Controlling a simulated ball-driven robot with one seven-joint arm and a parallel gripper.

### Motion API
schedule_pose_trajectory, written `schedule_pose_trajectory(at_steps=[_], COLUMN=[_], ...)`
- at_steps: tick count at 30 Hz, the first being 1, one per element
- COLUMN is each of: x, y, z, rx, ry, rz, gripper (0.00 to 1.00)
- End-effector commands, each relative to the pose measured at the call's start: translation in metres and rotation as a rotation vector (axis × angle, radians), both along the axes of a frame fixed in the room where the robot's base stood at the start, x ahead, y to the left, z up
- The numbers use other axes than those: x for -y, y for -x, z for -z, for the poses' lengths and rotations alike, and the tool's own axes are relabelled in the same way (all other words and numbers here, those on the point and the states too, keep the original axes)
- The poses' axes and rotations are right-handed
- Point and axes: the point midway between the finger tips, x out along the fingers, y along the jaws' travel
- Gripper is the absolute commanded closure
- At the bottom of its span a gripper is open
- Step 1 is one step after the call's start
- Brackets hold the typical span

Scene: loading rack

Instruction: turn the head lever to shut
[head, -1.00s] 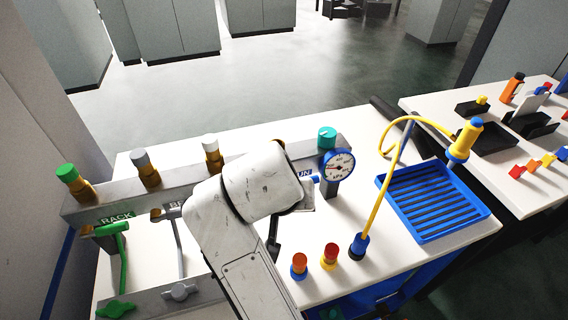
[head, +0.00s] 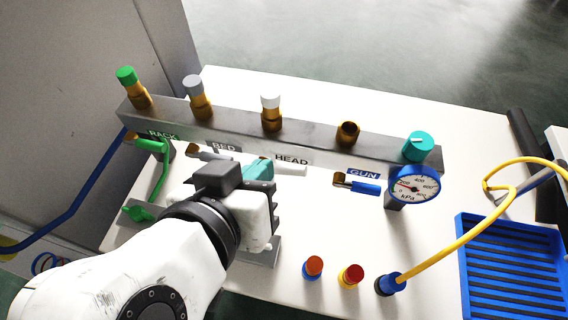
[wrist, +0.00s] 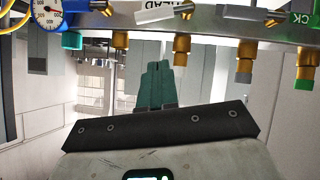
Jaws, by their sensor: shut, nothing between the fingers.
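The head lever (head: 291,169) has a white handle and lies along the metal bar just below the HEAD label (head: 292,159), its handle pointing right. My gripper (head: 259,168) has teal fingers, shut and empty, at the left end of the lever in the head view. In the wrist view the fingers (wrist: 157,66) appear apart from the lever; I cannot tell the exact gap.
A gauge (head: 414,185) stands at the bar's right end. Red and orange knobs (head: 351,274) and a yellow hose (head: 450,240) are at front right.

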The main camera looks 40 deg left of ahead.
Motion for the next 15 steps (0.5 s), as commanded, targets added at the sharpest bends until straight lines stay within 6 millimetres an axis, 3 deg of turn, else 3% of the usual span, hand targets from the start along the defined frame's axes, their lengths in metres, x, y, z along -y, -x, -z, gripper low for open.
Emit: schedule_pose_trajectory(at_steps=[8, 15], x=[-0.016, -0.012], y=[-0.043, -0.05], z=[0.03, 0.059], rx=[-0.003, -0.002], ry=[0.003, 0.002], rz=[0.004, 0.0], gripper=[1.0, 1.0])
